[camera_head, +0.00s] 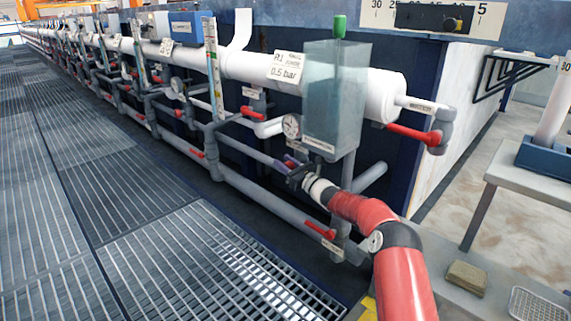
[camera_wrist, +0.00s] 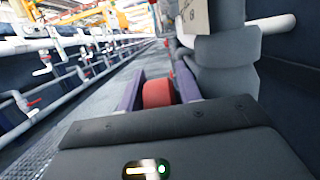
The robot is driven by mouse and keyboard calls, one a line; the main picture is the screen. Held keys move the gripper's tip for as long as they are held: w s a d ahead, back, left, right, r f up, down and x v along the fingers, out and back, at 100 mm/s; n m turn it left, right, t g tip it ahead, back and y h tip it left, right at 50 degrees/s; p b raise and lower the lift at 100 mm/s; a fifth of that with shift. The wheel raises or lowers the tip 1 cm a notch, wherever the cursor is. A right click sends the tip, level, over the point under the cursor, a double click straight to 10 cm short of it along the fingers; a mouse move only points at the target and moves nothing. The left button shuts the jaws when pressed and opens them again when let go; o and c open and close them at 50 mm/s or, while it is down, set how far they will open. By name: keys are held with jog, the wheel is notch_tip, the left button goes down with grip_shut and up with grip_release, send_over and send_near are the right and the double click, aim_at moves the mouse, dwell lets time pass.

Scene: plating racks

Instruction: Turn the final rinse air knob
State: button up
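A red knob (camera_wrist: 157,93) sits between the two purple fingers of my gripper (camera_wrist: 158,90) in the wrist view. It fills the gap and appears to touch both fingers.
A clear tank (camera_head: 335,98) with a green cap stands just above my gripper. Red-handled valves (camera_head: 415,134) and a pressure gauge (camera_head: 291,126) are close by. A sign (camera_head: 286,68) reads 0.5 bar. Floor grating (camera_head: 150,230) is open at the left; a bench (camera_head: 530,180) stands right.

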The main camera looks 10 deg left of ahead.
jog(key=v, duration=0.7)
jog(key=shift+s+d+p, duration=0.2)
jog(key=shift+d+p, duration=0.05)
jog(key=shift+p, duration=0.1)
jog(key=shift+o, duration=0.4)
jog(key=shift+f, duration=0.15)
